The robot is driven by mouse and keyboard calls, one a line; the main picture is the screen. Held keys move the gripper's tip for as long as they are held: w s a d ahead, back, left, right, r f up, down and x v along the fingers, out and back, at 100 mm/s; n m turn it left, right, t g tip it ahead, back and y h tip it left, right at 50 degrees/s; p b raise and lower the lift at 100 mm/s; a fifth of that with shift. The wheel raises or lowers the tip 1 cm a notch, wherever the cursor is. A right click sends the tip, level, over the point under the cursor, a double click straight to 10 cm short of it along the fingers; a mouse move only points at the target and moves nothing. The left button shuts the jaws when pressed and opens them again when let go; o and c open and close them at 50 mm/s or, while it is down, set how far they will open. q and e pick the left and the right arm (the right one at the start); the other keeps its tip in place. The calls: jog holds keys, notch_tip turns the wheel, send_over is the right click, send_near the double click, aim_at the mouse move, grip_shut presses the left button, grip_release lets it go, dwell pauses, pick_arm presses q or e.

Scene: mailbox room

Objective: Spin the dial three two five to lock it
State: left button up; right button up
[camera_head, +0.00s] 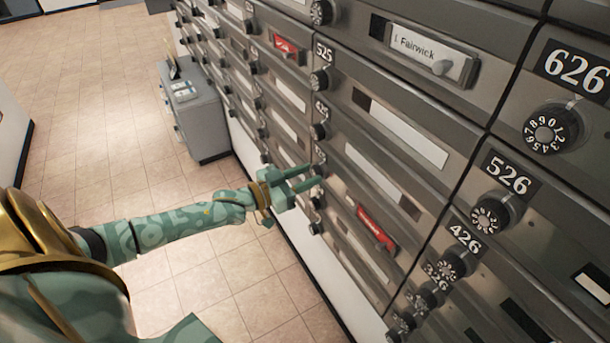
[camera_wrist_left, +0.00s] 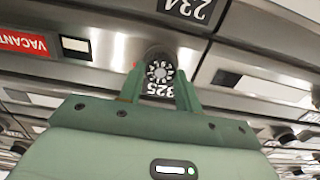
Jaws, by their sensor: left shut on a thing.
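The dial of box 325 (camera_wrist_left: 160,72) is a round dark knob with a pale numbered face. In the head view my left gripper (camera_head: 311,178) reaches from the left to the dial column below the 425 dial (camera_head: 318,131). The fingers partly hide the held dial there. Which number it is set to is too small to read. My right gripper is in neither view.
A wall of metal mailboxes fills the right side, with more dials such as 525 (camera_head: 319,80), 526 (camera_head: 492,215) and 626 (camera_head: 551,129). A red tag (camera_head: 376,228) is on a nearby door. A grey cabinet (camera_head: 200,110) stands farther back. The tiled floor (camera_head: 110,130) at left is clear.

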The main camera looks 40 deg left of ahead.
pick_arm(q)
jog(key=m+p, duration=0.1)
jog(key=m, duration=0.2)
jog(key=shift+r, duration=0.1)
jog(key=m+p, duration=0.1)
jog(key=m, duration=0.4)
jog(key=shift+d, duration=0.1)
jog(key=m, duration=0.3)
jog(key=shift+f+m+p, duration=0.2)
jog(key=shift+m+p, duration=0.1)
jog(key=m, duration=0.4)
jog(key=shift+f+m+b, duration=0.1)
jog(key=shift+m+b, duration=0.2)
jog(key=shift+f+m+b, duration=0.2)
jog(key=shift+m+b, duration=3.8)
jog(key=shift+m, duration=5.1)
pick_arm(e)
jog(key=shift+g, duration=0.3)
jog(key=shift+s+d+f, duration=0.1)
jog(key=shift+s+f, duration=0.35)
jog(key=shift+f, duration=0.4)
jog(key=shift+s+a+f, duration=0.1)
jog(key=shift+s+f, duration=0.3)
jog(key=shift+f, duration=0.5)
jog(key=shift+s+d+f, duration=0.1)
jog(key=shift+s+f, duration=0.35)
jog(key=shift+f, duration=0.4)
